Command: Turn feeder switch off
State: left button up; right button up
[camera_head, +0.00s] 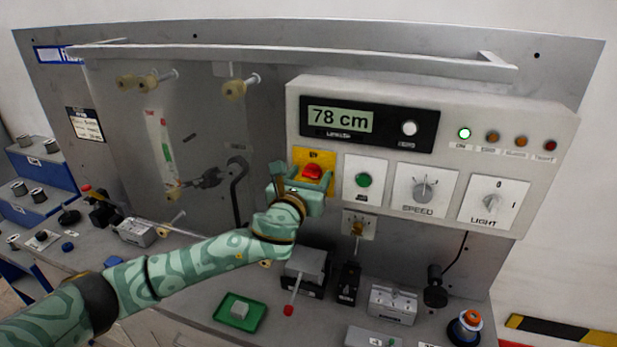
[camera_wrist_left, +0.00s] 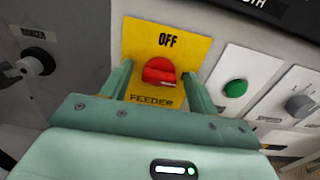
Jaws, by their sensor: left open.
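The feeder switch is a red rotary knob (camera_head: 313,171) on a yellow plate (camera_head: 300,157), at the left end of the pale control box. In the left wrist view the red knob (camera_wrist_left: 159,72) sits on the yellow plate (camera_wrist_left: 190,50), with "OFF" above it and "FEEDER" below. My left gripper (camera_head: 311,178) is at the switch, with its fingers open on either side of the knob. In the left wrist view the gripper's fingers (camera_wrist_left: 157,82) show gaps to the knob. The knob lies roughly sideways, slightly tilted. My right gripper is not in view.
The control box (camera_head: 450,104) also carries a green button (camera_head: 364,180), a speed dial (camera_head: 424,190) and a light switch (camera_head: 492,202). Its display reads 78 cm. Below, the bench holds a green tray (camera_head: 222,309), a lever block (camera_head: 306,266) and several small parts.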

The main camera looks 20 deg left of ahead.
pick_arm(q)
jog(key=c, duration=1)
